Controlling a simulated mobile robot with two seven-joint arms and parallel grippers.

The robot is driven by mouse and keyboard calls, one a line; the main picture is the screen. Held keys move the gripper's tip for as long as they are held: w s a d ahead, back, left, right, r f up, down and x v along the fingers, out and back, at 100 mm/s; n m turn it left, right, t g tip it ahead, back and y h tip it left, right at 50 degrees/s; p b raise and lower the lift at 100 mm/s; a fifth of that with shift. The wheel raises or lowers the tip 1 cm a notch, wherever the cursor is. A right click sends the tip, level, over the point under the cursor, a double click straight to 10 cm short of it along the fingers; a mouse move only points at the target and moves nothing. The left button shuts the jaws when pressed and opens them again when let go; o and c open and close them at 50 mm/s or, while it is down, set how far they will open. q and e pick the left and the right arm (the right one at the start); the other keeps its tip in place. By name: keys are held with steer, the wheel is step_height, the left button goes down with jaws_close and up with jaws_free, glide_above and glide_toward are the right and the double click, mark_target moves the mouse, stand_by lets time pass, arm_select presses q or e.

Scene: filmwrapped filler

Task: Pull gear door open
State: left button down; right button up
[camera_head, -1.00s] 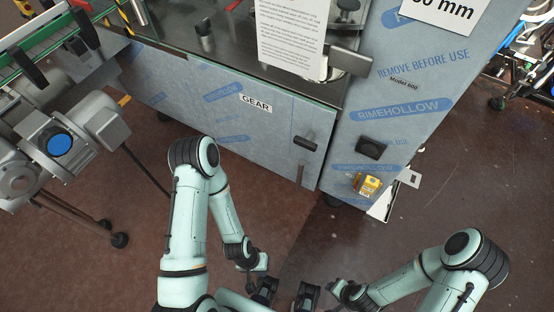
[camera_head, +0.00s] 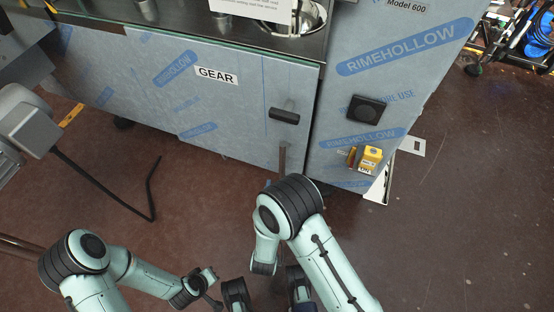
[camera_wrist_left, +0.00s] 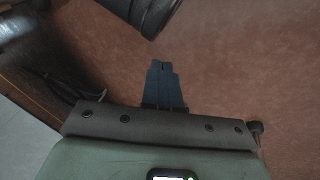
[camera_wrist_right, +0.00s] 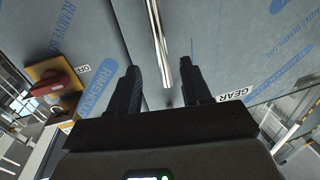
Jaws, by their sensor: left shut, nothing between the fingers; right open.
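The gear door is a film-covered panel (camera_head: 165,90) with a GEAR label (camera_head: 216,75), low on the machine. A black handle (camera_head: 284,116) sits near its right edge, with a thin upright metal bar (camera_head: 282,158) below. In the right wrist view, my right gripper (camera_wrist_right: 160,82) is open and faces the panel. The bar (camera_wrist_right: 158,40) shows between its fingers; I cannot tell whether they touch it. The GEAR label (camera_wrist_right: 232,96) shows upside down there. My left gripper (camera_wrist_left: 165,70) is shut and empty over the floor.
The cabinet right of the door carries a black square fitting (camera_head: 366,109) and a yellow switch box (camera_head: 370,158). A thin black leg (camera_head: 110,190) stands on the floor at left. A blue cable coil (camera_head: 538,40) is far right. Floor before the door is mostly clear.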

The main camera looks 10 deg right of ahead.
mark_target(282, 163)
steer(key=b+x, duration=0.1)
steer(key=x, duration=0.8)
steer(key=shift+w+d+b, duration=0.2)
steer(key=shift+w+b, duration=0.15)
arm_select(q)
steer(key=shift+g, duration=0.5)
steer(key=shift+s+a+f, duration=0.2)
steer(key=shift+s+f, duration=0.5)
steer(key=shift+f, duration=0.2)
steer(key=shift+s+a+f, duration=0.2)
steer(key=shift+s+f, duration=0.45)
steer(key=shift+f, duration=0.2)
arm_select(e)
steer(key=shift+w+d, duration=0.2)
steer(key=shift+w, duration=0.3)
jaws_close()
